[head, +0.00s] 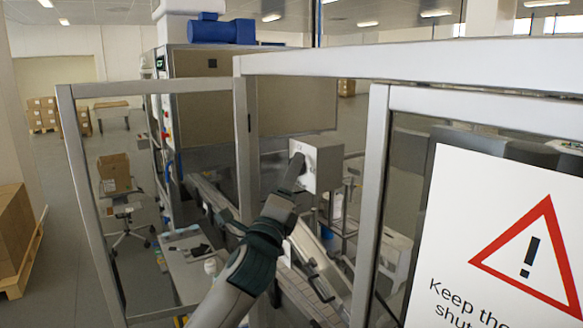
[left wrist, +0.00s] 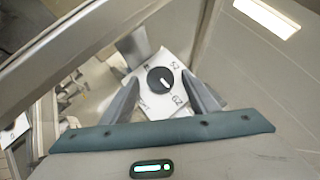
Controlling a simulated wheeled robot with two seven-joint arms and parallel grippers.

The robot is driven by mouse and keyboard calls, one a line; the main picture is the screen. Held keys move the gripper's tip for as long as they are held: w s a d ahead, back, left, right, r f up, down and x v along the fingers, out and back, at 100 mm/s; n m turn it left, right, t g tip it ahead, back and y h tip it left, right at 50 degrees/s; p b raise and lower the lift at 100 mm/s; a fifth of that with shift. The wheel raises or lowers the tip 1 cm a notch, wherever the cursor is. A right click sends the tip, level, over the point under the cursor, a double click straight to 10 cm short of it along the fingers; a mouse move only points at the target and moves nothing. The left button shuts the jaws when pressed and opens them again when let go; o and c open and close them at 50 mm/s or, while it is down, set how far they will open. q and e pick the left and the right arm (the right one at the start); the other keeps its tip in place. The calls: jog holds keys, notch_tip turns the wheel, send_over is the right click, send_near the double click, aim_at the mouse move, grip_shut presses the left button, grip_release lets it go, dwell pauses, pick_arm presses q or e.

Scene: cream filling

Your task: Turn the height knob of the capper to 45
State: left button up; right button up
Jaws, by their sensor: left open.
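The capper's grey box (head: 325,168) stands inside the guard frame, with a light dial face toward my arm. In the left wrist view the height knob (left wrist: 160,80) is a round black knob with a white pointer mark, on a white dial plate (left wrist: 157,107) with printed numbers. The pointer slants toward the lower right; the numbers are too tilted and small to read surely. My left gripper (head: 298,162) is at the dial face. In the wrist view its open fingers (left wrist: 160,77) stand on either side of the knob, with gaps. My right gripper is not in view.
Grey guard frame posts (head: 243,150) and a top beam (head: 420,62) surround the opening my arm reaches through. A panel with a warning sign (head: 500,245) fills the right. A conveyor (head: 310,262) runs below the box. A small table (head: 185,262) stands to the left.

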pick_arm(q)
jog(key=shift+w+r, duration=0.15)
jog(key=shift+w, duration=0.2)
jog(key=c, duration=1)
jog(key=shift+c, duration=0.2)
